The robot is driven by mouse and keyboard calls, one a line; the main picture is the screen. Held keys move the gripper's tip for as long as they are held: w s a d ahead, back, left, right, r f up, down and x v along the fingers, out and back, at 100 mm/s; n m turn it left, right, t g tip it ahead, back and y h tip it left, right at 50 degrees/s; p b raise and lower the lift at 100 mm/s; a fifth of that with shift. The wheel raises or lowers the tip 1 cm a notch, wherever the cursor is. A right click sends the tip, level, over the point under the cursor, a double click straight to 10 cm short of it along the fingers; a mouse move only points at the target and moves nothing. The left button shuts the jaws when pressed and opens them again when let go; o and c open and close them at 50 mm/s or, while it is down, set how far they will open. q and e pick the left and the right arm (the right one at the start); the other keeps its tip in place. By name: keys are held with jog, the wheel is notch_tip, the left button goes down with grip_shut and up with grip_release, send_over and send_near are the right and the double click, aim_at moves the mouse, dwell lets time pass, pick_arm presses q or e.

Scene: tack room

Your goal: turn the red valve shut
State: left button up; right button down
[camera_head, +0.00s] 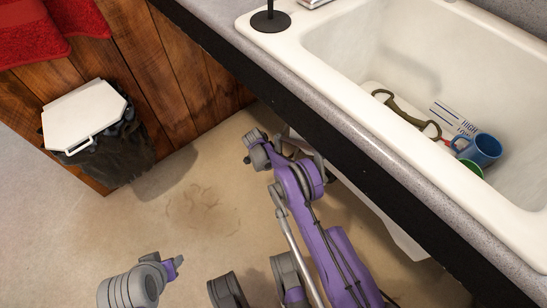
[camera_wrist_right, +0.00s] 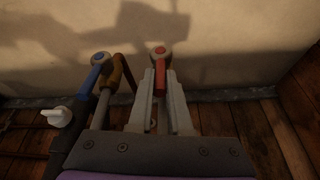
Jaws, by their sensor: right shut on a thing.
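The red valve (camera_wrist_right: 160,52) is in the right wrist view, a red lever with a round grey-and-red hub, near a pale wall. My right gripper (camera_wrist_right: 160,74) has its two grey fingers on either side of the red lever and is shut on it. The lever points from the hub back toward the gripper. In the head view my right arm reaches beneath the counter, and the valve and the right gripper's fingers are hidden there.
A blue-handled valve (camera_wrist_right: 97,66) and a brown pipe (camera_wrist_right: 123,70) stand close left of my right gripper. The counter edge (camera_head: 330,145) overhangs my arm. The white sink (camera_head: 345,50) holds a blue mug (camera_head: 485,150). A lidded bin (camera_head: 85,120) stands left; the floor between is clear.

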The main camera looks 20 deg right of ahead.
jog(key=shift+w, duration=0.1)
dwell(0.4)
jog(key=shift+w+g+h, duration=0.25)
jog(key=shift+g+h, duration=0.05)
jog(key=shift+g, duration=0.3)
jog(key=c, duration=0.9)
grip_release()
jog(key=shift+o, duration=0.2)
jog(key=shift+a, duration=0.1)
jog(key=p+v, duration=0.2)
jog(key=v, duration=0.8)
jog(key=shift+r+p, duration=0.3)
jog(key=shift+r, duration=0.05)
jog(key=shift+a, duration=0.1)
